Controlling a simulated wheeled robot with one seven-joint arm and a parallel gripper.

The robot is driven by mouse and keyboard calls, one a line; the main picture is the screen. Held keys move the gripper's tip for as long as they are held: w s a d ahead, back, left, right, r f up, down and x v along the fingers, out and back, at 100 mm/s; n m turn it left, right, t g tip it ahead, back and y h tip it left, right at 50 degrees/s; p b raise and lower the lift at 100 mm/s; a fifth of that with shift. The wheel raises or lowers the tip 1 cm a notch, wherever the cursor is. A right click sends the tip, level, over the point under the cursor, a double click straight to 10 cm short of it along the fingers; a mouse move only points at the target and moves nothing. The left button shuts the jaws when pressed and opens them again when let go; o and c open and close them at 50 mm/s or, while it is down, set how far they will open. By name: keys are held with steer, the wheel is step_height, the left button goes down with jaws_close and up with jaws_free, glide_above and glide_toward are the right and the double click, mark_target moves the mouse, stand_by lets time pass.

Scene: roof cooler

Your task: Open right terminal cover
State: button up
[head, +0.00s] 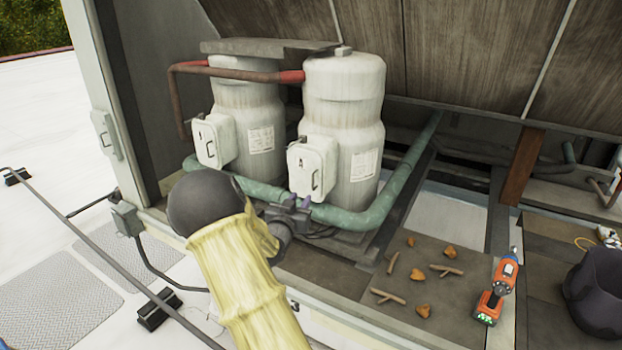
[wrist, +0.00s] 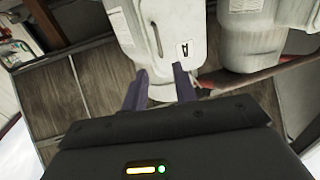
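The right terminal cover (head: 312,166) is a white box-like door with a dark bar handle, on the front of the right white compressor (head: 345,110). It looks shut. My gripper (head: 292,202) is just below and in front of this cover in the head view. In the wrist view, the picture is turned over and the cover (wrist: 172,30) with its handle (wrist: 155,40) lies beyond the fingertips. The two purple fingers of my gripper (wrist: 160,72) are apart with nothing visible between them. They appear clear of the handle, though the exact gap is hard to tell.
The left compressor (head: 248,105) has a similar shut cover (head: 214,140). A green pipe (head: 350,218) runs around the bases and a red-brown pipe (head: 235,72) above.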

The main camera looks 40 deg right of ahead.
mark_target(313, 180)
steer(key=p+x, duration=0.4)
steer(key=x, duration=0.6)
steer(key=shift+w+d, duration=0.1)
steer(key=shift+d, duration=0.05)
jaws_close()
